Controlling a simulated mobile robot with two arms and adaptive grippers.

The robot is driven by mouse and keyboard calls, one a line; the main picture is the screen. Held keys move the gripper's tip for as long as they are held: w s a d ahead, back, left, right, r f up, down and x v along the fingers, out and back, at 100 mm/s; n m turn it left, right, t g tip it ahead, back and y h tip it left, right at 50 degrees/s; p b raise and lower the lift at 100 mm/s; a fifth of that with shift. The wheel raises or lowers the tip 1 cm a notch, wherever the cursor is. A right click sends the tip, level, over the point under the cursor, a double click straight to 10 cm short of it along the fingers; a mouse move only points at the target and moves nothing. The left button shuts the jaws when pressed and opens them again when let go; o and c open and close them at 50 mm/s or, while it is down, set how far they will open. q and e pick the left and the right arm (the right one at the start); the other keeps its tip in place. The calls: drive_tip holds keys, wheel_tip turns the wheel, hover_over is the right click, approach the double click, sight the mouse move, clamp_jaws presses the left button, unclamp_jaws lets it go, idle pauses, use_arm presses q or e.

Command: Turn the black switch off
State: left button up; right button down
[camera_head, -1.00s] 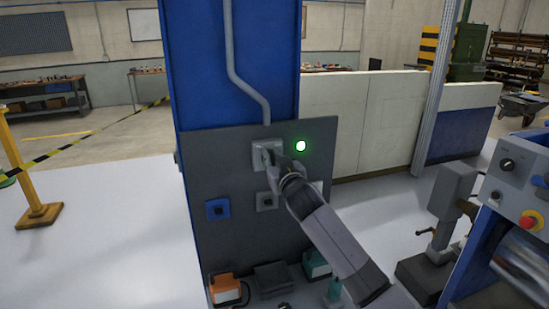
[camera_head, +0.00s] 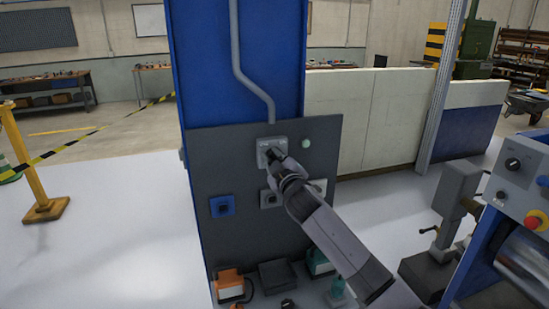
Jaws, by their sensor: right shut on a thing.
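The black switch sits on a light grey switch box (camera_head: 264,158) at the upper middle of a dark grey panel (camera_head: 232,165) on a blue column. My right gripper (camera_head: 275,156) is at the face of this box, shut on the black switch, and covers most of the switch. The knob's exact angle is hidden. A round indicator lamp (camera_head: 306,143) just right of the box is dull green and unlit. My left gripper is not in view.
Below are a blue socket (camera_head: 222,206) and a grey socket (camera_head: 268,199). Orange (camera_head: 229,284) and teal (camera_head: 318,262) devices lie at the column's foot. A machine with a red button (camera_head: 535,221) stands at right.

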drive_tip(key=shift+f, duration=0.1)
idle(0.3)
drive_tip(key=c, duration=1.6)
unclamp_jaws()
drive_tip(key=shift+o, duration=0.2)
drive_tip(key=v, duration=1.2)
